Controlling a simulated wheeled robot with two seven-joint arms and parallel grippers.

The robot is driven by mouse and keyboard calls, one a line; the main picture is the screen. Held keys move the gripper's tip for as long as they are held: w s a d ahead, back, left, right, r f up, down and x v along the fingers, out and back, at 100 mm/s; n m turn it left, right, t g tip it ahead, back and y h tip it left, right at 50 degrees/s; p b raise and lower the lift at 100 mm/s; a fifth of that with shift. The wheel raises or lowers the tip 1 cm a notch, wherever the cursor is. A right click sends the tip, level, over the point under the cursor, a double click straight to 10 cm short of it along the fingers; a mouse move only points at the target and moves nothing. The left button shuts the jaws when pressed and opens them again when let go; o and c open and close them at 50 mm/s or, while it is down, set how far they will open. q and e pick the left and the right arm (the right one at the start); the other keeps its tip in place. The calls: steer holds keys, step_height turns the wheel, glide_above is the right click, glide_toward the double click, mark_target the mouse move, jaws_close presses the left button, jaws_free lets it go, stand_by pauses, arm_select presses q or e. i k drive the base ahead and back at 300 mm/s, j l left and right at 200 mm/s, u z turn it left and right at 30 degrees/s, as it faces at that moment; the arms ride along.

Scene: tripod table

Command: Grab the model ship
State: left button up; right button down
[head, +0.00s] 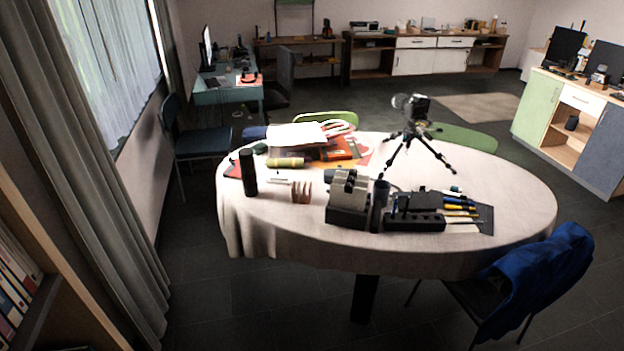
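I cannot make out a model ship for certain in the head view. A small brown pronged object (302,192) stands near the front left of the round table (510,192); it is too small to tell what it is. Neither of my grippers is in view.
On the table are a black cylinder (248,172), a grey boxy device (349,198), a black organizer (414,222), a small tripod (414,134) and a pile of papers (296,135). A chair with a blue jacket (543,268) stands front right. Floor is open at front left.

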mark_target(278, 178)
steer(key=i+j+z, duration=0.75)
steer(key=j+z, duration=0.15)
steer(key=j, duration=0.2)
steer(key=i+j, duration=0.15)
steer(key=j, duration=0.2)
steer(key=i+j+z, duration=0.1)
steer(key=j, duration=0.3)
steer(key=i+j, duration=0.2)
steer(key=j, duration=0.15)
steer(key=i+j, duration=0.15)
steer(key=j, duration=0.25)
steer(key=i+j+z, duration=0.1)
steer(key=j, duration=0.3)
steer(key=i+j, duration=0.15)
steer(key=j, duration=0.2)
